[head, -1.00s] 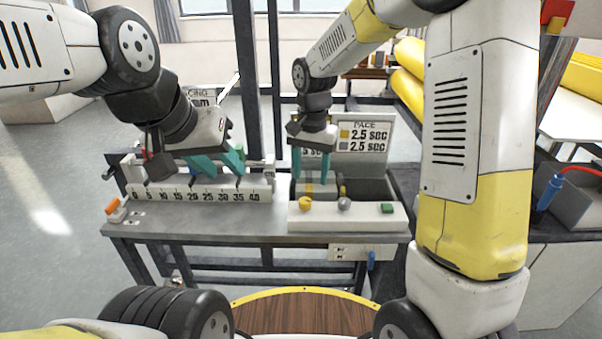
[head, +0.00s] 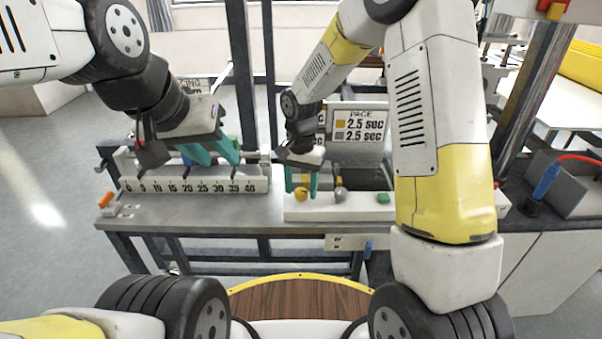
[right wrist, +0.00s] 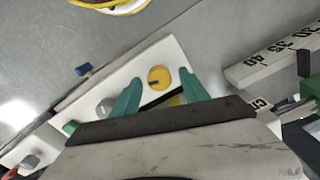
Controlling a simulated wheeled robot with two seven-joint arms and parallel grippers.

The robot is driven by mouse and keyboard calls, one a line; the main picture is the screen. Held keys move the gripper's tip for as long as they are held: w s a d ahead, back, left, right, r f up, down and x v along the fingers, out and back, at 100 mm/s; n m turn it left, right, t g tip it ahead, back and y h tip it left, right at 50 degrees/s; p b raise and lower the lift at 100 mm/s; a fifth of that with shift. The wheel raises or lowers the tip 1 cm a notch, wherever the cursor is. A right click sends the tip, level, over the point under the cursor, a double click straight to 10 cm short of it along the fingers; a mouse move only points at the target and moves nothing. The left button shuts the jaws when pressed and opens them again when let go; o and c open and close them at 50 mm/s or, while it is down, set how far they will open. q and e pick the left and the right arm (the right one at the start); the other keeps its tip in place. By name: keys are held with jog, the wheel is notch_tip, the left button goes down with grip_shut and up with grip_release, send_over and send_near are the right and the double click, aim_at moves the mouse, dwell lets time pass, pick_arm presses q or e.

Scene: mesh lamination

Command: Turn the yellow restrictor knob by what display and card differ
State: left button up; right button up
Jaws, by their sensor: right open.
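The yellow knob (head: 301,195) sits on the white panel (head: 335,208); the right wrist view shows its round face (right wrist: 159,77) with a dark pointer mark. My right gripper (head: 301,189) is open just at the knob, its teal fingers either side of it; I cannot tell whether they touch. A PACE board (head: 358,131) reads 2.5 sec beside a yellow square and 2.5 sec beside a grey one. Another board (head: 321,118) left of it is mostly hidden by my right arm. My left gripper (head: 217,158) is open above the numbered scale (head: 195,186).
A grey knob (head: 340,195) and a green button (head: 383,198) sit right of the yellow knob on the panel. The scale's white rail runs left of it. The table's front strip (head: 220,212) is clear. A grey bin (head: 575,183) stands at right.

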grip_shut()
jog(key=n, duration=0.5)
jog(key=shift+n, duration=0.3)
jog(key=n, duration=0.4)
jog(key=shift+n, duration=0.7)
grip_release()
